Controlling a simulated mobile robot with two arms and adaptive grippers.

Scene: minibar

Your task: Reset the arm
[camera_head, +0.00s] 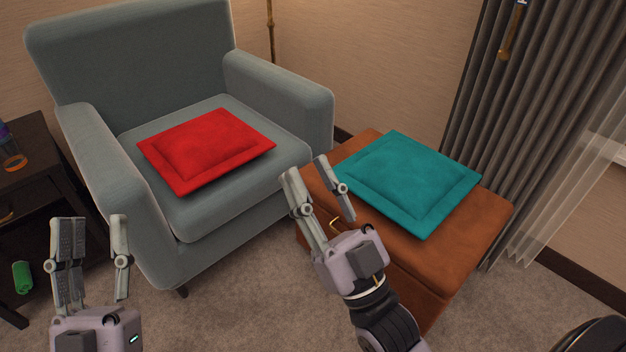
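My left gripper (92,236) is at the lower left, with its fingers pointing up and spread apart. It is empty, in front of the dark side table and the armchair's left side. My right gripper (308,180) is near the middle, with its fingers apart and nothing between them. In the picture it overlaps the left edge of the brown ottoman, beside the teal cushion. A red cushion (206,149) lies on the armchair seat. A teal cushion (408,182) lies on top of the ottoman (482,220).
A grey-blue armchair (135,52) stands at the back left. A dark side table (40,160) at the left edge holds a bottle (12,150), with a green object (22,277) lower down. Grey curtains (530,110) hang at the right. Carpet (245,300) is clear between the grippers.

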